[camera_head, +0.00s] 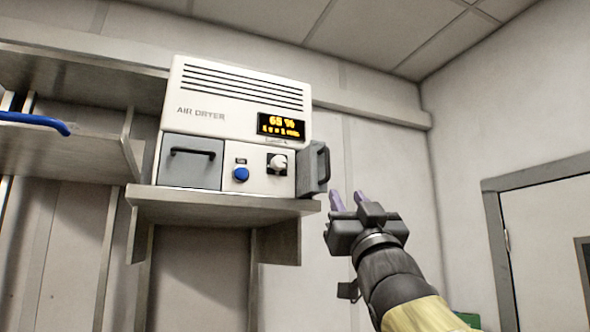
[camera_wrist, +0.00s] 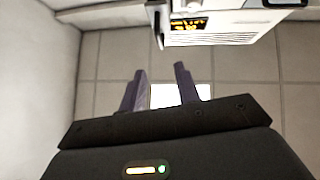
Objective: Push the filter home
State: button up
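The white air dryer (camera_head: 240,110) stands on a shelf, with a lit display (camera_head: 281,125), a blue button (camera_head: 241,174) and a pale knob (camera_head: 277,163). A grey piece with a dark handle (camera_head: 313,168), probably the filter, sticks out at the dryer's right edge. How deep it sits cannot be told. My gripper (camera_head: 348,197) is open and empty, right of and a little below this grey piece, apart from it. In the wrist view the two purple fingers (camera_wrist: 160,80) stand apart with nothing between them. The dryer (camera_wrist: 215,38) shows upside down at the top there.
A grey front panel with a black bar handle (camera_head: 191,162) is at the dryer's lower left. The metal shelf (camera_head: 215,207) lies under the dryer. A blue bar (camera_head: 35,122) is on the left shelf. A door frame (camera_head: 492,240) is at right. Space around my gripper looks clear.

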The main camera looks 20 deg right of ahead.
aim_at(328, 163)
jog(key=p+x, duration=1)
jog(key=x, duration=0.5)
jog(key=shift+r, duration=0.15)
grip_shut()
